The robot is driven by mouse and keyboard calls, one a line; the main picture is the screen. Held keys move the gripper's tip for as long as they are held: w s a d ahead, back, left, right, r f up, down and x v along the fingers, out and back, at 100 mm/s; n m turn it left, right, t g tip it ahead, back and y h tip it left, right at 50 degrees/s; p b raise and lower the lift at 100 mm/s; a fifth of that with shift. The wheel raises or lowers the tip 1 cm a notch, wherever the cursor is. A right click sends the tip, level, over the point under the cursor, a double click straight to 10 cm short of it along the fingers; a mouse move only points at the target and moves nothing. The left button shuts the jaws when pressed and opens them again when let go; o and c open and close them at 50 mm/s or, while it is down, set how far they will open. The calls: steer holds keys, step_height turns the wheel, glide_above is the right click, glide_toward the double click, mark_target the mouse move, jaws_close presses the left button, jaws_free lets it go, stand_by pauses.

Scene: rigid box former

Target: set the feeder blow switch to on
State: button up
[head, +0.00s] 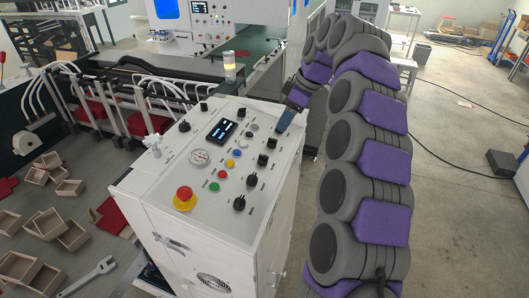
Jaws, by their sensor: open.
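A white control cabinet (160,200) stands in the middle of the head view. Its sloped top panel carries several black rotary switches, among them one at the front right (239,203), one behind it (252,180) and one near the right edge (271,143). The labels are too small to read, so I cannot tell which is the feeder blow switch or its setting. My gripper (285,120) hangs over the panel's back right corner, pointing down. It is open with nothing seen between its fingers; whether it touches the panel is unclear.
The panel also holds a red emergency stop (185,197), a gauge (200,157), a small display (221,131) and coloured buttons. Open boxes (65,235) and a wrench (90,275) lie at left. A signal lamp (229,67) stands behind. Floor at right is mostly clear, with cables.

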mark_target(263, 159)
steer(key=x, duration=1.7)
steer(key=shift+f, duration=0.2)
steer(key=shift+s, duration=0.1)
steer(key=c, duration=1)
